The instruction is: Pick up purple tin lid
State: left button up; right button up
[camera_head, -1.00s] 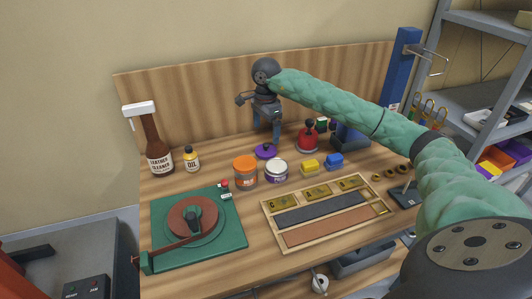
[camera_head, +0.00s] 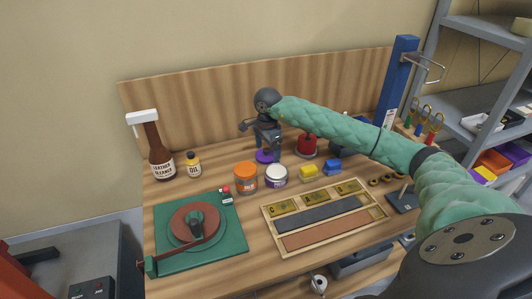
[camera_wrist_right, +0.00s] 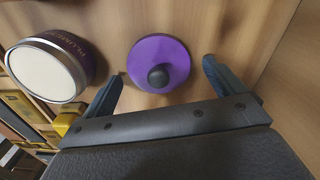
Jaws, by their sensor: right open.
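The purple tin lid (camera_head: 265,156) lies flat on the wooden bench behind the orange and white tins. In the right wrist view the purple lid (camera_wrist_right: 172,62) is a round disc with a dark knob at its centre. My right gripper (camera_head: 268,153) is over the lid in the head view, and its fingers hide part of it. In the right wrist view my right gripper (camera_wrist_right: 162,80) is open, with one finger on each side of the lid and a gap to both. My left gripper is not in view.
A white-topped tin (camera_head: 276,175) and an orange tin (camera_head: 246,178) stand close in front of the lid. A red item (camera_head: 306,147) stands to its right. The wooden back panel (camera_head: 200,107) rises behind. Leather cleaner (camera_head: 161,163) and oil (camera_head: 193,165) bottles stand left.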

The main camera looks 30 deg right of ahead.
jog(key=shift+f, duration=0.2)
jog(key=shift+c, duration=0.2)
jog(key=c, duration=1)
jog(key=shift+r, duration=0.15)
